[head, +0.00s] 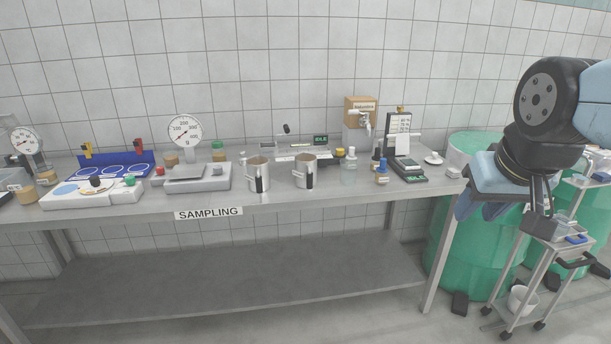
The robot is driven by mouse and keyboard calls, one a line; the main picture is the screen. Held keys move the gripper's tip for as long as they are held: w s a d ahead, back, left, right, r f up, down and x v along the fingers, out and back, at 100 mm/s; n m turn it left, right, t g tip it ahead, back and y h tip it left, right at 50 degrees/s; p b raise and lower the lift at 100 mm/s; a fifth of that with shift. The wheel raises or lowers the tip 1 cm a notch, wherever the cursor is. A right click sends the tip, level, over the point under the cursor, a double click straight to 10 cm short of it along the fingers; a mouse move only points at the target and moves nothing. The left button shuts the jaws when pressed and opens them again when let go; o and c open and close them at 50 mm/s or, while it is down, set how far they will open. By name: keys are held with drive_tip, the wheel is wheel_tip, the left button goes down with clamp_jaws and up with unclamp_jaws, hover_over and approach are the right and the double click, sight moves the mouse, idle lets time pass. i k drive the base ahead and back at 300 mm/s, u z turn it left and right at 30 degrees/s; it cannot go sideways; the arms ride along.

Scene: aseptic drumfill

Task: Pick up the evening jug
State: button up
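Two metal jugs with black handles stand upright side by side on the sampling table (335,197), near its front edge. One is the left jug (262,169) and the other is the right jug (301,165). No readable mark tells which of them is the evening jug. My gripper (538,218) hangs at the right, beyond the table's right end and well apart from both jugs. It is small and dark in this view, so its finger opening cannot be made out.
A dial scale (186,133) stands left of the jugs, with a white tray (75,195) farther left. Small bottles (349,160) and a box-topped dispenser (361,112) are to the right. Green drums (445,235) and a trolley (540,265) stand beyond the table's right end.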

sight(304, 172)
drive_tip(key=z, duration=0.05)
drive_tip(key=i, duration=1.5)
drive_tip(key=u, duration=0.05)
